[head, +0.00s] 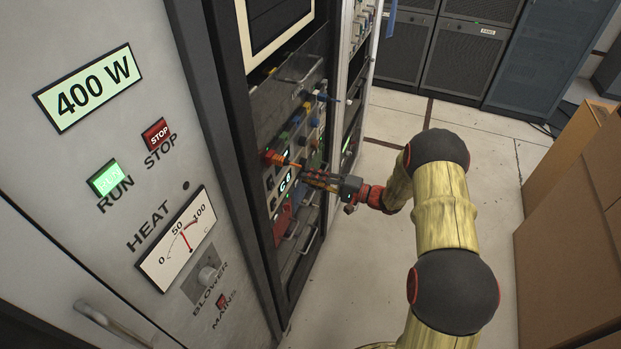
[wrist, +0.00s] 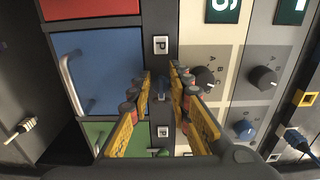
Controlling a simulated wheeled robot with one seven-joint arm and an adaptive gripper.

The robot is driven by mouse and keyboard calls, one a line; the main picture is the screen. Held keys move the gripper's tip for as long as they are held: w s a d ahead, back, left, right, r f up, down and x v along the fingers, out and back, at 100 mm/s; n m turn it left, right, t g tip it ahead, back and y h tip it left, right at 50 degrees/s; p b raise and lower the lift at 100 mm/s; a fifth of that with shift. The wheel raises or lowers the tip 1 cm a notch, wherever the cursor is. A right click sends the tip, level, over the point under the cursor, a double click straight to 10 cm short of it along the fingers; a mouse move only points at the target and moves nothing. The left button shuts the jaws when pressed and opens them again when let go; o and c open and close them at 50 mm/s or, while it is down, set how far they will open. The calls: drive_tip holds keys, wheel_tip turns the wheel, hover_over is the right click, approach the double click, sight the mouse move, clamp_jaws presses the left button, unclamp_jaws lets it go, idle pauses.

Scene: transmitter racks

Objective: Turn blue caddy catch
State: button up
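The blue caddy (wrist: 98,72) is a flat blue front with a pale handle (wrist: 70,85) on its left side, in the wrist view. A dark strip runs along its right edge, with a small white "P" label (wrist: 161,45). A small dark catch (wrist: 162,88) shows on this strip, below the label. My gripper (wrist: 162,80) is open, with its yellow and black fingers on either side of the strip and a gap between the tips. Contact with the catch cannot be told. In the head view my gripper (head: 312,180) is at the rack front; the caddy is hard to make out there.
A red caddy (wrist: 50,9) and a green caddy (wrist: 97,135) adjoin the blue one. Dark knobs (wrist: 263,77) and a blue knob (wrist: 244,129) stand right of my gripper. Cabled plugs (wrist: 298,138) stick out. Cardboard boxes (head: 575,210) stand right; the floor between is clear.

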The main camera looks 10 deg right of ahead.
drive_tip(key=shift+o, duration=1)
drive_tip(key=v, duration=1.2)
